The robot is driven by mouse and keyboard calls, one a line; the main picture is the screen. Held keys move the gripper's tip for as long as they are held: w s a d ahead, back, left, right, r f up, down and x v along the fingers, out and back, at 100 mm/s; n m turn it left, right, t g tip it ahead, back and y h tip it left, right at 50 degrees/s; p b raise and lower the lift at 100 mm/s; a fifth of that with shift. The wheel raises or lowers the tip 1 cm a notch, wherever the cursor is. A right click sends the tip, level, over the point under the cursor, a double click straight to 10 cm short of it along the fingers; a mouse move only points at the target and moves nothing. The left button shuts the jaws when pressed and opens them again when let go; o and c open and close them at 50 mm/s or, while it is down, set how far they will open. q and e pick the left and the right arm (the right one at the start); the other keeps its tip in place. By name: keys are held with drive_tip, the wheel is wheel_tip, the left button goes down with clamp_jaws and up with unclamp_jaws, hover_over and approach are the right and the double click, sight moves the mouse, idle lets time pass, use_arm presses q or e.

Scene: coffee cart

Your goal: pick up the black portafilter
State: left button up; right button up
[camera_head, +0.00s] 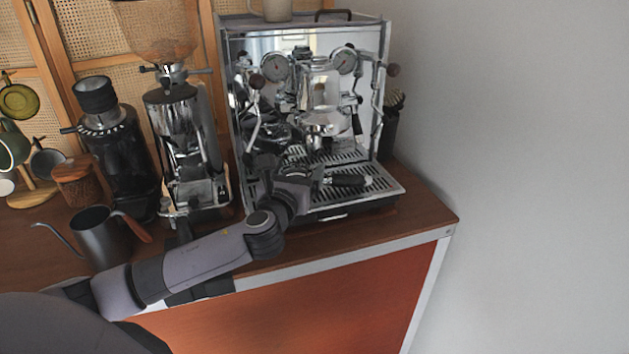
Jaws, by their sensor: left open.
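The black portafilter (347,180) appears to lie on the drip tray (378,187) of the espresso machine, its dark handle pointing right. My left arm reaches in from the left across the counter front. My left gripper (316,178) is over the drip tray, just left of the handle, and is open. The wrist hides part of the tray, and the fingertips are too small and dark to tell whether they touch the portafilter. My right gripper is not in view.
The chrome espresso machine (300,75) rises behind the tray. Coffee grinders (183,140) (112,150) and a dark kettle (100,238) with a wooden handle stand left. A dark container with brushes (391,128) is right of the machine. The counter (425,215) ends near the grey wall.

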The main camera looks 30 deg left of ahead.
use_arm(q)
drive_tip(key=c, duration=1)
drive_tip(key=shift+r, duration=0.1)
drive_tip(key=shift+c, duration=1.1)
